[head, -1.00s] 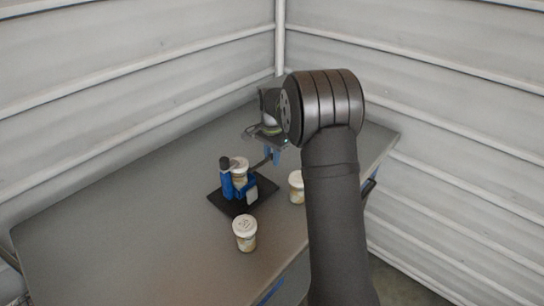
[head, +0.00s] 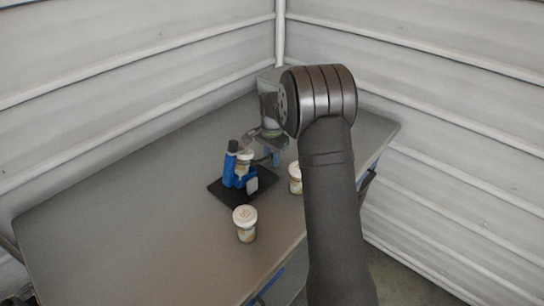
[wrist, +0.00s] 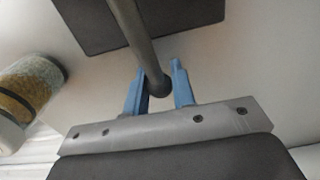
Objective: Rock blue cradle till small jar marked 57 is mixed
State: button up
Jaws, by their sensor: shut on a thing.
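The blue cradle (head: 229,172) stands on a black base plate (head: 215,190) on the table and holds a small jar (head: 245,157) with a pale lid. The jar is partly hidden by the cradle, and I cannot read any number or tell how mixed it is. My gripper (head: 271,157) is to the right of the cradle. In the wrist view, my gripper's blue fingers (wrist: 157,75) are shut around the end of the cradle's grey rod handle (wrist: 130,25).
One jar (head: 246,232) stands at the front of the table (head: 130,215). Another jar (head: 295,185) stands right of the plate, close to my arm. A jar with grainy tan contents (wrist: 30,90) is at left in the wrist view. The table's left side is clear.

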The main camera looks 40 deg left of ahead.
jog(key=shift+w+r, duration=0.1)
jog(key=shift+r, duration=2.25)
jog(key=o, duration=0.6)
jog(key=shift+c, duration=0.2)
jog(key=shift+r, duration=3.45)
jog(key=shift+f, duration=0.1)
notch_tip(320, 180, down, 10)
jog(key=shift+f, duration=0.1)
